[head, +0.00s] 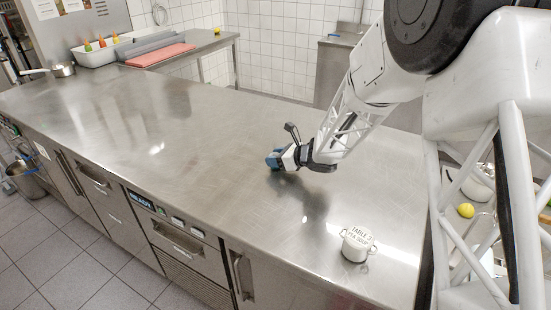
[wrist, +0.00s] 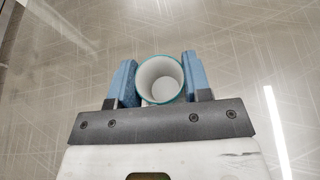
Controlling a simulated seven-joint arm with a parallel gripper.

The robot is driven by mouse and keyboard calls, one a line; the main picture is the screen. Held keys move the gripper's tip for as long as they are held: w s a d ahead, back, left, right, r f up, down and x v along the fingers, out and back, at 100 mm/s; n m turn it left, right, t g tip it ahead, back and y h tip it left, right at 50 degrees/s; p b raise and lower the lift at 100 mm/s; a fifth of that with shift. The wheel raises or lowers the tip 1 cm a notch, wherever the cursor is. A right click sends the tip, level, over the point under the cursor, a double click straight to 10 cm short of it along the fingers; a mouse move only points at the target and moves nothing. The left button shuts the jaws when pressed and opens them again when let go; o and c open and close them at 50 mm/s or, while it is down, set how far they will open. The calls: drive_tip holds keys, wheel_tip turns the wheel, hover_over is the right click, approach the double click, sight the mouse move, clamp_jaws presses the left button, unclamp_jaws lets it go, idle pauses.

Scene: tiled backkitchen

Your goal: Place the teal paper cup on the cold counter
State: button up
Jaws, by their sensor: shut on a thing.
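The teal paper cup (wrist: 160,79) shows in the wrist view as a round, empty cup with a white inside and a teal rim. It sits between the two blue fingers of my gripper (wrist: 159,78), which is shut on it. In the head view my gripper (head: 276,160) is over the middle of the steel counter (head: 180,130), low near its surface. The cup is mostly hidden there behind the fingers. I cannot tell whether the cup's base touches the counter.
A white two-handled pot labelled "Table 3 pea soup" (head: 357,243) stands on the counter at the front right. A saucepan (head: 63,69) stands at the far left. The counter's left half is clear.

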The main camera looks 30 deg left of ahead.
drive_tip(key=shift+f, duration=0.25)
drive_tip(key=o, duration=0.9)
drive_tip(key=shift+r, duration=0.1)
drive_tip(key=shift+d, duration=0.1)
drive_tip(key=shift+v, duration=5.95)
drive_tip(key=shift+r, duration=0.1)
